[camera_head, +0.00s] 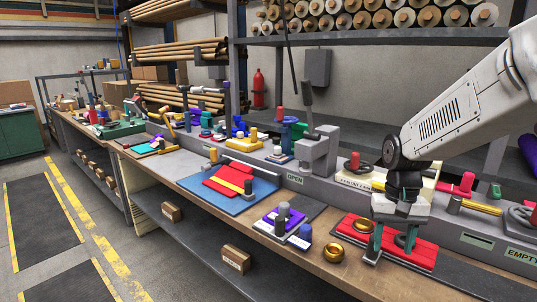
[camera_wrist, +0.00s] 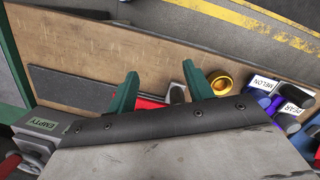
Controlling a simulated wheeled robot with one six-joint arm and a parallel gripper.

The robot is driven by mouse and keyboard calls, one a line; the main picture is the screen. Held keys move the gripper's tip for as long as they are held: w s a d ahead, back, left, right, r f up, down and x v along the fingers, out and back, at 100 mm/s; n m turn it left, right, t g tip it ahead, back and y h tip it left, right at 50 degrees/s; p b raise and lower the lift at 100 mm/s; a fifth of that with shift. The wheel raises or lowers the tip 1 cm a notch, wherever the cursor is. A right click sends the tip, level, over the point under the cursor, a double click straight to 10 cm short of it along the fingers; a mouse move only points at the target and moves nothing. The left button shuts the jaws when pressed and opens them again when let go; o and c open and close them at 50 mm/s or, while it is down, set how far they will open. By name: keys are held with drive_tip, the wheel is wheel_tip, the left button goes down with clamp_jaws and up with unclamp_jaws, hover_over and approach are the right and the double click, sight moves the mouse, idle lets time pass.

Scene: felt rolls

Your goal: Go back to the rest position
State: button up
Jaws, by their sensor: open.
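My gripper (camera_head: 393,245) is at the right of the camera_head view, low over the workbench. It points down, with its two green fingers apart. The red felt (camera_head: 420,257) lies on the bench under and beside the fingers; I cannot tell whether they touch it. In the camera_wrist view my gripper (camera_wrist: 160,88) shows as two spread green fingers. A little of the red felt (camera_wrist: 150,103) shows between them, beside a grey metal part (camera_wrist: 177,93). No object is seen held between the fingers.
Purple and dark spools (camera_head: 284,220) stand further left, by a blue mat (camera_head: 216,198) with red felt. A grey press (camera_head: 318,152) rises behind. Shelves of rolls (camera_head: 370,20) hang above. The brown bench front (camera_wrist: 120,45) is mostly clear.

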drive_tip(key=s+a+r+n+t, duration=0.1)
drive_tip(key=s+r, duration=0.3)
drive_tip(key=s, duration=0.7)
drive_tip(key=s+a+r+n+t, duration=0.1)
drive_tip(key=s+r, duration=0.3)
drive_tip(key=s, duration=0.7)
drive_tip(key=shift+s+a+n+t, duration=0.15)
drive_tip(key=shift+s+n+t, duration=0.15)
drive_tip(key=shift+n+t, duration=0.15)
